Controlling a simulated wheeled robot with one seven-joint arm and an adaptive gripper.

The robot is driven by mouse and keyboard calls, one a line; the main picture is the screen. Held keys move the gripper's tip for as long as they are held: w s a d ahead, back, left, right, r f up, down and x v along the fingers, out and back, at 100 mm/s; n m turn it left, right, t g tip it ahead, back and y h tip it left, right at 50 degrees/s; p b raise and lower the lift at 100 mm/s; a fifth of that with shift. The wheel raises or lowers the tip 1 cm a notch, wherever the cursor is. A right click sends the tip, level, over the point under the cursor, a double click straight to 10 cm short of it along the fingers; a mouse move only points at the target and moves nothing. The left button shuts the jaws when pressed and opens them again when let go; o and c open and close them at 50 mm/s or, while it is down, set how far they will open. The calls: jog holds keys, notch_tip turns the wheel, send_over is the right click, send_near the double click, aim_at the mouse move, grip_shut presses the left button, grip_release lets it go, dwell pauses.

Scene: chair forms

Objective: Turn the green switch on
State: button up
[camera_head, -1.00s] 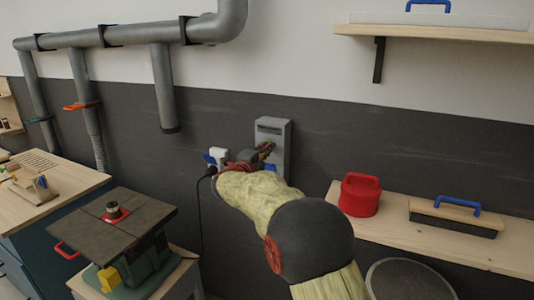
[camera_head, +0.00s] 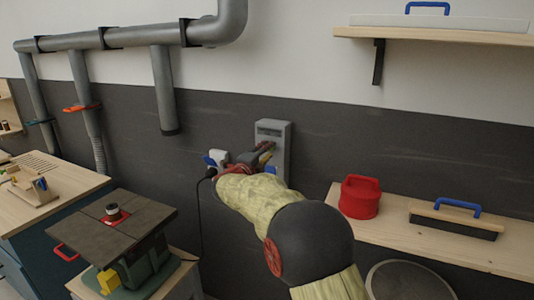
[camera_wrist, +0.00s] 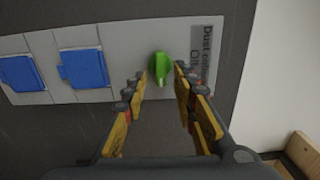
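The green switch (camera_wrist: 161,68) is a small rotary knob on a light grey panel (camera_wrist: 120,50), seen in the wrist view between and just beyond my fingertips. A white pointer mark shows at its lower end. My gripper (camera_wrist: 160,92) is open, one yellow-padded finger on each side of the knob's line. I cannot tell whether a fingertip touches it. In the head view my gripper (camera_head: 262,154) is at the grey wall box (camera_head: 274,130), and my arm hides the knob there.
Blue socket covers (camera_wrist: 82,67) sit left of the knob on the same panel. A dark label with text is to its right. In the head view a red container (camera_head: 360,196) and a blue-handled brush (camera_head: 453,220) stand on a wooden bench at right.

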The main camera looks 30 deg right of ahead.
jog(key=v, duration=1.2)
jog(key=w+a+f+n+t+y, duration=0.3)
jog(key=w+a+f+n+y, duration=0.2)
jog(key=a+f+n+y, duration=0.6)
jog(key=s+a+f+n+g+y, duration=0.3)
jog(key=s+a+n+y, duration=0.2)
jog(key=s+a+n, duration=0.5)
jog(key=s+f+n+g, duration=0.3)
jog(key=s+n+g, duration=0.25)
jog(key=s, duration=1.65)
jog(key=s+d+r+n+h, duration=0.1)
jog(key=s+d, duration=0.2)
jog(key=s, duration=0.4)
jog(key=s+d+r+n, duration=0.1)
jog(key=s+d+r, duration=0.1)
jog(key=s, duration=0.6)
jog(key=shift+s+d+h, duration=0.3)
jog(key=shift+d+h, duration=0.1)
jog(key=shift+d, duration=0.5)
